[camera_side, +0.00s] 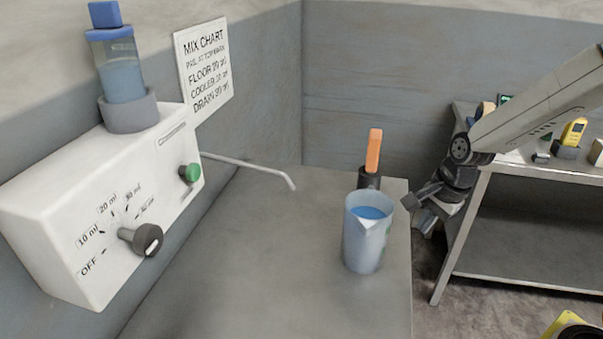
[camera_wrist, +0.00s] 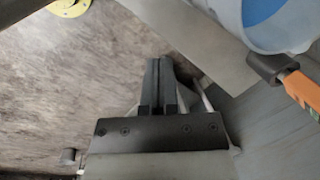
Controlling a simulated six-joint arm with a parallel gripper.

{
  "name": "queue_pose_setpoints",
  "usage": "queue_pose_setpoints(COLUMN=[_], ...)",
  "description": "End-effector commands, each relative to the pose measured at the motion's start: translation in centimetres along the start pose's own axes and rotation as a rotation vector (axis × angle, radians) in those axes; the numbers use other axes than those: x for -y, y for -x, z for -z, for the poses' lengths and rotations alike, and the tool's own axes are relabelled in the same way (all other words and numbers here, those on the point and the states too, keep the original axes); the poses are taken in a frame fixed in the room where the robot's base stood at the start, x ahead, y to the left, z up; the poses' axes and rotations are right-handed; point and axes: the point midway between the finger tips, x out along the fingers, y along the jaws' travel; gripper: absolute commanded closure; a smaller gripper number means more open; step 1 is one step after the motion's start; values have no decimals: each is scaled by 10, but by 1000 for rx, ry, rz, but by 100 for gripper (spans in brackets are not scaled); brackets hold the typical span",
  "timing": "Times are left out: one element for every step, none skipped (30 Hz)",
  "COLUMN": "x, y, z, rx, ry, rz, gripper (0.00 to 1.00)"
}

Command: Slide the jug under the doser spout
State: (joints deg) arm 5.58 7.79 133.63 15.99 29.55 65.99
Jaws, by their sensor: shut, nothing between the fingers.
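The jug (camera_side: 362,247) is a translucent bluish container with blue liquid in it. It stands upright on the grey counter, near its right edge. The doser (camera_side: 75,205) is a white wall box at the left, and its thin spout (camera_side: 250,164) reaches right over the counter. The spout tip is left of the jug and apart from it. My gripper (camera_side: 420,198) is shut and empty, just right of the jug's upper part; I cannot tell whether it touches. In the wrist view my gripper (camera_wrist: 156,68) points up, with part of the jug (camera_wrist: 232,22) at the top right.
An orange-handled tool in a dark holder (camera_side: 369,181) stands behind the jug and also shows in the wrist view (camera_wrist: 299,88). A metal side table (camera_side: 540,172) with small items stands at the right. The counter (camera_side: 270,270) between doser and jug is clear.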

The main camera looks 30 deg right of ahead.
Motion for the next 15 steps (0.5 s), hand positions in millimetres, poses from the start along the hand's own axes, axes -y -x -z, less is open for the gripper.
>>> queue_pose_setpoints(x=[4,7,10,12,14,17,20,21,24,26,28,30,31,32,33], y=[0,0,0,1,1,1,2,2,2,2,2,3,3,3,3], z=[2,2,2,3,3,4,5,5,6,6,6,7,7,7,7], rx=[9,15,23,30,36,43,50,56,63,69,74,79,83,87,91], ry=[-87,-142,-212,-266,-319,-389,-440,-490,-550,-593,-632,-679,-709,-736,-767], rz=[1,1,0,-1,-2,-3,-4,-6,-9,-11,-12,-14,-15,-17,-19], gripper=[100,100,100,100,100,100,100,100,100,100,100,100,100,100,100])
